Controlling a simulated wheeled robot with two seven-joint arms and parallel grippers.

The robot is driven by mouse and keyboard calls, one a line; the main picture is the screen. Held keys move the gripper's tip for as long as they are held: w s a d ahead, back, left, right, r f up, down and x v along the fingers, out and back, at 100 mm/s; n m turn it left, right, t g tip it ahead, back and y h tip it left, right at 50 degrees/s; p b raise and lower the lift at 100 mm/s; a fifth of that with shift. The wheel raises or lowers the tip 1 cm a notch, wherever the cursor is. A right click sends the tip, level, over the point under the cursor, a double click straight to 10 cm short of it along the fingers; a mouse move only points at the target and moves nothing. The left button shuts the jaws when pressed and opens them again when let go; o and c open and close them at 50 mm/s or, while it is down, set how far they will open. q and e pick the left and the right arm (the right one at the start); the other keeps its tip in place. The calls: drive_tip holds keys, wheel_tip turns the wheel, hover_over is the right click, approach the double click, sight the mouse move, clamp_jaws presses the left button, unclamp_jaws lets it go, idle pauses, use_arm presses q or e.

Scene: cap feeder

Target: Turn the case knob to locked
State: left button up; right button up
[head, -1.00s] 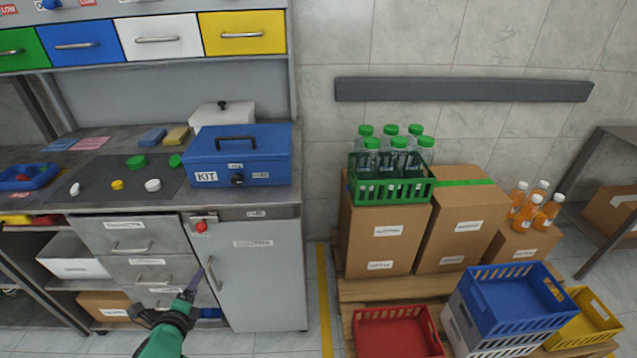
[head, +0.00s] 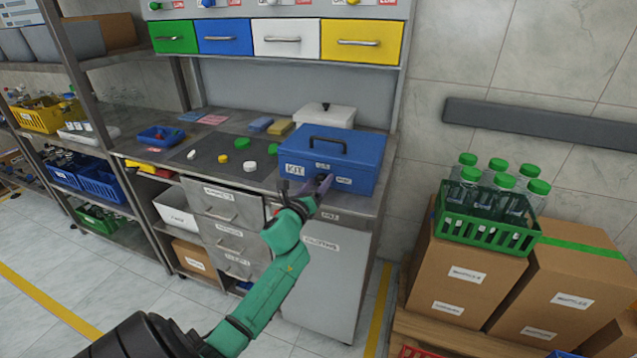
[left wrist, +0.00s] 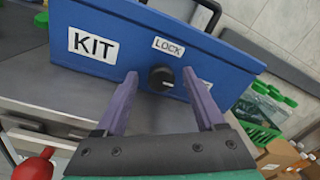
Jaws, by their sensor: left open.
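The blue KIT case (head: 335,155) stands shut on the workbench, with its black handle on top. In the left wrist view its front face (left wrist: 135,45) carries a KIT label and a LOCK label (left wrist: 168,47). The round black case knob (left wrist: 161,77) sits below the LOCK label, with a light mark on it. My left gripper (head: 320,184) is in front of the case; in the left wrist view its purple fingers (left wrist: 160,80) are open, one on each side of the knob, apart from it. In the head view the gripper hides the knob. My right gripper is not in view.
A red knob (left wrist: 34,167) shows low at the left of the wrist view. A white lidded box (head: 325,117) stands behind the case. A dark mat (head: 220,150) with several caps lies to its left. A green crate of bottles (head: 490,220) stands on cartons at right.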

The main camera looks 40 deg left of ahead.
use_arm(q)
drive_tip(key=shift+w, duration=0.2)
clamp_jaws()
